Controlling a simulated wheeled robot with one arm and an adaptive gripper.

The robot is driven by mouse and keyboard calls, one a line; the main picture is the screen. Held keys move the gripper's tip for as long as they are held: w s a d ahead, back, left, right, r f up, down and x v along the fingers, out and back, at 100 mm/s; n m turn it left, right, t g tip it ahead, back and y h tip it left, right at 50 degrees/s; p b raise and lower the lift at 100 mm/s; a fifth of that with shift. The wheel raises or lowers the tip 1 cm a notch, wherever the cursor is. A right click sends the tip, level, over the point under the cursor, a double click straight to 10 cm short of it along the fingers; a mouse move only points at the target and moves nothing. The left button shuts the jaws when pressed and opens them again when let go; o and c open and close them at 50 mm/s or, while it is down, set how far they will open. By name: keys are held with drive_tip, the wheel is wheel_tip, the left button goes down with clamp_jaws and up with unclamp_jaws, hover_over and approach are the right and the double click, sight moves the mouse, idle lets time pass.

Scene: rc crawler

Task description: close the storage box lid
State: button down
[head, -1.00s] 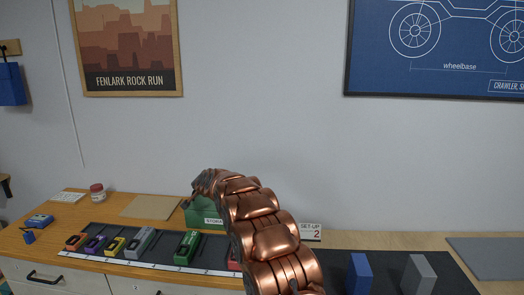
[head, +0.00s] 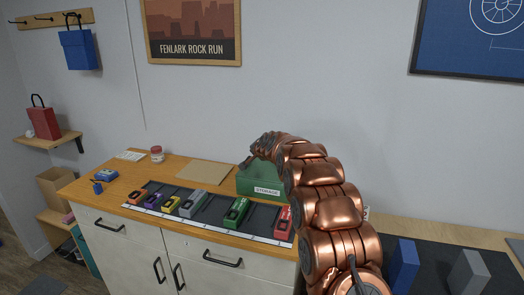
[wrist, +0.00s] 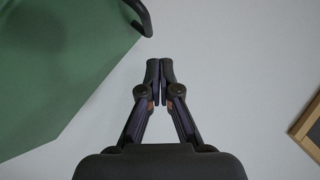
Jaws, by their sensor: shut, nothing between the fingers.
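The green storage box (head: 258,182), with a white "STORAGE" label, stands against the wall at the back of the wooden counter in the head view. My copper arm covers its right side and part of its top, so I cannot tell there how the lid sits. In the wrist view a flat green panel (wrist: 55,75), apparently the lid, fills the left side, with a dark curved handle (wrist: 138,15) at its upper right edge. My gripper (wrist: 160,65) is shut and empty, to the right of the panel and below the handle, apart from both in the picture.
On the counter (head: 110,180), a dark tray strip (head: 210,210) holds several coloured tool-like items in front of the box. A tan board (head: 203,172) lies left of it. Blue (head: 403,265) and grey (head: 468,272) blocks stand on a dark mat at right. A framed poster (head: 190,30) hangs behind.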

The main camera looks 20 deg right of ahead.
drive_tip(key=shift+s+d+r+b, duration=0.1)
drive_tip(key=shift+s+r+b, duration=0.25)
drive_tip(key=shift+s, duration=0.1)
drive_tip(key=shift+w+r+b+v, duration=0.45)
drive_tip(key=shift+b+v, duration=0.75)
drive_tip(key=shift+v, duration=3.25)
drive_tip(key=s+a+f+n+g+y, duration=0.1)
drive_tip(key=s+a+n+g, duration=0.15)
drive_tip(key=s, duration=0.45)
drive_tip(key=s+a+f+n+g, duration=0.1)
drive_tip(key=s+a, duration=0.2)
drive_tip(key=s, duration=0.3)
drive_tip(key=s+f+n+g, duration=0.2)
drive_tip(key=s+f+g, duration=0.1)
drive_tip(key=s, duration=1.4)
drive_tip(key=s+f+n+g+h, duration=0.1)
drive_tip(key=s+f+g, duration=0.3)
drive_tip(key=s, duration=1.3)
drive_tip(key=s+f+n+g, duration=0.3)
drive_tip(key=s+f+n, duration=0.1)
drive_tip(key=s, duration=1.3)
drive_tip(key=shift+s+d+g+h, duration=0.3)
drive_tip(key=shift+g, duration=0.05)
